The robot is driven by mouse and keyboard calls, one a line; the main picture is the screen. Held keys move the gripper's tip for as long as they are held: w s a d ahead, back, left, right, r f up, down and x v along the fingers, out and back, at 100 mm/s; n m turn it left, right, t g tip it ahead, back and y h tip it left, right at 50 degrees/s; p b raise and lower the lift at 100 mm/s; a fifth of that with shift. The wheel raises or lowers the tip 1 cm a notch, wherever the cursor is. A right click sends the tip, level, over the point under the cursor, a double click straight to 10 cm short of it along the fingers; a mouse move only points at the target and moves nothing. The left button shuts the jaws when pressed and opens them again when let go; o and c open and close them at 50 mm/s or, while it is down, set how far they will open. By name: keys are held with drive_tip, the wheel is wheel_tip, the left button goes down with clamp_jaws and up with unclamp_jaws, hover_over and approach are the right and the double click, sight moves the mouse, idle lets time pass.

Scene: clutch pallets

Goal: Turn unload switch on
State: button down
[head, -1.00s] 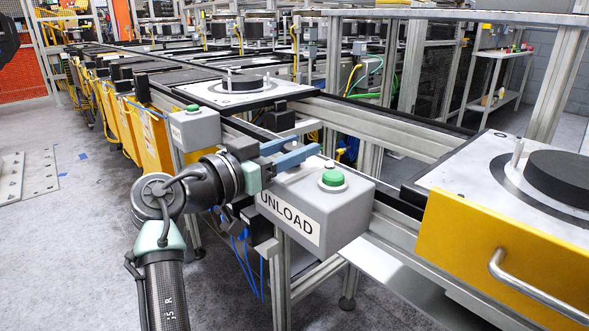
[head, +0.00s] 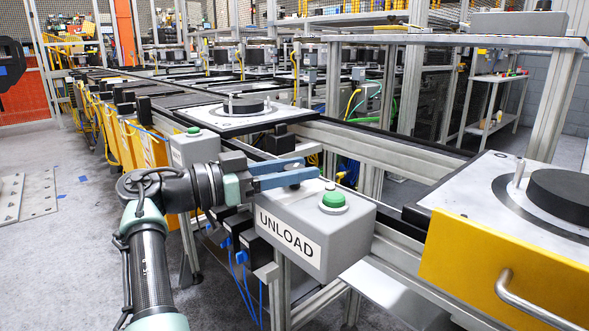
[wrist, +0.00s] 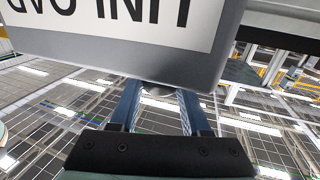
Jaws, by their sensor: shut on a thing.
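The grey unload box (head: 345,232) has a white UNLOAD label on its front and a green round button (head: 333,201) on top. The label also shows upside down in the wrist view (wrist: 120,12). My gripper (head: 308,169) reaches over the left part of the box top with its blue fingers. A small dark switch knob (head: 295,186) shows by the fingertips. In the wrist view a small round grey part of it (wrist: 157,90) sits between the fingers, which are shut on it. Which way the switch is turned cannot be made out.
A second grey box with a green button (head: 194,132) stands behind my gripper on the left. The conveyor rail (head: 395,150) runs behind the box. A yellow panel with a metal handle (head: 500,262) is at the right. Open floor (head: 60,260) lies at the left.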

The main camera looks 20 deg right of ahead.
drive_tip(key=shift+f, duration=0.1)
idle(0.3)
drive_tip(key=shift+c, duration=1.8)
unclamp_jaws()
drive_tip(key=shift+d, duration=0.1)
drive_tip(key=a+p, duration=0.2)
drive_tip(key=a, duration=1.1)
drive_tip(key=shift+s, duration=0.45)
